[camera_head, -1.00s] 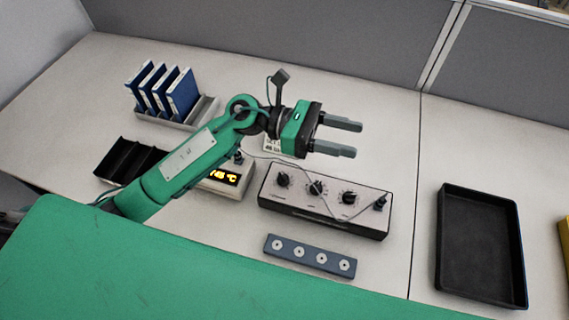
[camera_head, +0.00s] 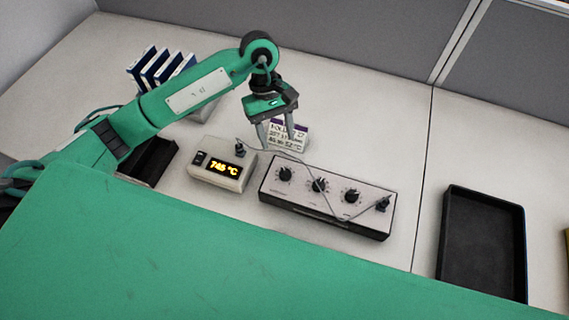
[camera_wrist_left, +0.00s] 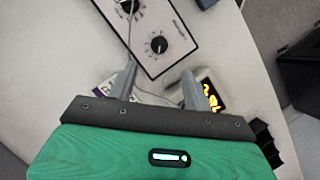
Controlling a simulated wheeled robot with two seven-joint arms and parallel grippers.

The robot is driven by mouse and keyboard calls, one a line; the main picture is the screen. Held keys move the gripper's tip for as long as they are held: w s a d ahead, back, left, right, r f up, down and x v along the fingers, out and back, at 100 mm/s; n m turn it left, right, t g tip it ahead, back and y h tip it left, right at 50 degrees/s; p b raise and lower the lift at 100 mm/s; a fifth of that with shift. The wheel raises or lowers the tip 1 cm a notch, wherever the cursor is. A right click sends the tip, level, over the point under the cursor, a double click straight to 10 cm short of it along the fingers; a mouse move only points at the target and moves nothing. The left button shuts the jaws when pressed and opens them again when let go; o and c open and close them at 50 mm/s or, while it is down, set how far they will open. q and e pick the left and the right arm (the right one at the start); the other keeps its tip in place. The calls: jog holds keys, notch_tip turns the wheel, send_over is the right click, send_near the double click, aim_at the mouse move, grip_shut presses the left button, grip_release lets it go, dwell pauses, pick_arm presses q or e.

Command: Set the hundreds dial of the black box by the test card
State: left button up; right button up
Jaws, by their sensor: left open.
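The black box (camera_head: 300,208) has a light top panel with a row of dark dials, and stands in the middle of the table. Its dials include a left one (camera_head: 285,174), a middle one (camera_head: 319,185) and a right one (camera_head: 351,196). Part of the box also shows in the left wrist view (camera_wrist_left: 176,22). The test card (camera_head: 289,136), with a purple band, stands behind the box; its print is too small to read surely. My left gripper (camera_head: 276,144) is open and empty, pointing down above the card's left side, behind the box. My right gripper is not in view.
A beige meter (camera_head: 222,180) with a yellow display stands left of the box, a cable running across to the box. Blue binders (camera_head: 160,68) stand at the back left. A black tray (camera_head: 482,243) lies at the right. Table between box and tray is clear.

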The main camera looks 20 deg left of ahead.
aim_at(285, 170)
pick_arm(q)
jog(key=p+x, duration=0.2)
jog(key=x, duration=0.7)
jog(key=shift+s+d+f, duration=0.15)
jog(key=shift+f, duration=0.05)
jog(key=shift+s+d+f, duration=0.15)
jog(key=shift+f, duration=0.5)
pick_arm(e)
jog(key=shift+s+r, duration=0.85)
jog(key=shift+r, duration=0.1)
pick_arm(q)
jog(key=c, duration=1)
jog(key=shift+o, duration=0.2)
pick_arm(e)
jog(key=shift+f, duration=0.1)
